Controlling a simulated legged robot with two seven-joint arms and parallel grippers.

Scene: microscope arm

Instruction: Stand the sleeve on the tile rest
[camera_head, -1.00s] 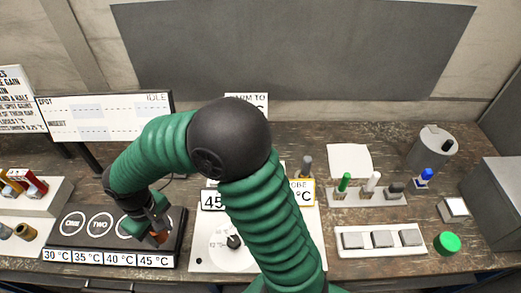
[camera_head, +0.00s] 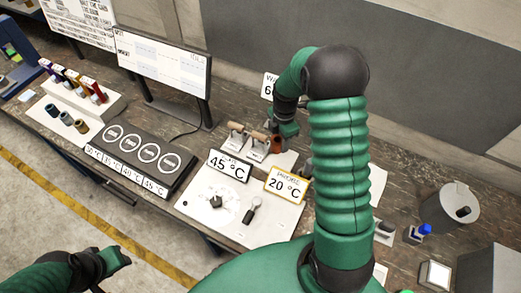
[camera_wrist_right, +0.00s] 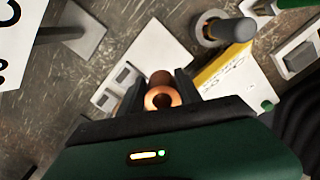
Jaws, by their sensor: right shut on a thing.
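The copper sleeve (camera_wrist_right: 160,98) sits between the two dark fingers of my right gripper (camera_wrist_right: 160,90), its round open end facing the wrist camera. In the head view the sleeve (camera_head: 277,143) is a small orange-brown patch under my right gripper (camera_head: 284,138), mostly covered by it. A white plate (camera_wrist_right: 150,48) lies below and beyond the fingers in the wrist view; I cannot tell whether the sleeve touches it, or whether it is the tile rest. My left gripper (camera_head: 117,262) is low at the left of the head view, away from the objects; its jaws are unclear.
Two wooden-handled tools (camera_head: 236,128) stand beside the right gripper. A 45 °C sign (camera_head: 229,165) and a 20 °C sign (camera_head: 287,185) stand on a white panel in front. The dark four-place heater block (camera_head: 135,155) is at left, below a monitor (camera_head: 165,60). My right arm hides bench at right.

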